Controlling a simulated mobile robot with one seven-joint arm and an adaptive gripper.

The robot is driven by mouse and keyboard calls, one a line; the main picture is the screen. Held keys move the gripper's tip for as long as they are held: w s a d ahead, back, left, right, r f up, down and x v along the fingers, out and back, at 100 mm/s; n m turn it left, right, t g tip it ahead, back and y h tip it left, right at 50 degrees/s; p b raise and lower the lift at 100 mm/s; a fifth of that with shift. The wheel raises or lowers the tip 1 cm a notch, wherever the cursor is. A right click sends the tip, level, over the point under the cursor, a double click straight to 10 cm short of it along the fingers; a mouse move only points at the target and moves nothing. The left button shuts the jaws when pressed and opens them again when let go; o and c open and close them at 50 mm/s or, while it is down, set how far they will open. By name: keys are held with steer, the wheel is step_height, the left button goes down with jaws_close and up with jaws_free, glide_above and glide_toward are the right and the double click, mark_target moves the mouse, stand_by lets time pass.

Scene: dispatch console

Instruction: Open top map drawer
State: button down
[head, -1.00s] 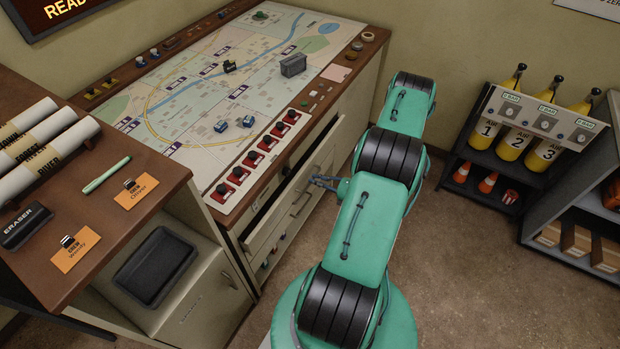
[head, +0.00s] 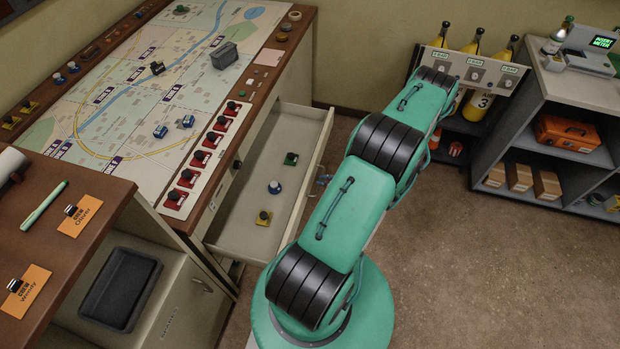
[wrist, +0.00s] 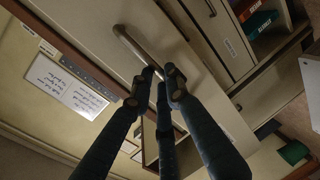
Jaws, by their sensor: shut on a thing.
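The top map drawer (head: 245,222) is pulled well out from the map table's cabinet in the head view, showing its pale inside. My gripper (head: 322,181) is at the drawer's front, partly hidden by my arm. In the wrist view, my gripper (wrist: 153,84) has its dark fingers closed around the metal bar handle (wrist: 131,42) on the drawer front.
The map table (head: 165,95) carries a row of red switches (head: 198,160) above the drawer. A shelf unit (head: 550,125) and yellow air cylinders (head: 472,105) stand at the right. The floor (head: 470,260) in front is clear.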

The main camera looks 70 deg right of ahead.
steer(key=shift+f+v, duration=0.15)
steer(key=shift+v, duration=0.6)
steer(key=shift+f+v, duration=0.15)
steer(key=shift+v, duration=0.6)
steer(key=shift+s, duration=0.1)
steer(key=c, duration=1.7)
jaws_free()
steer(key=shift+o, duration=0.2)
steer(key=v, duration=1.2)
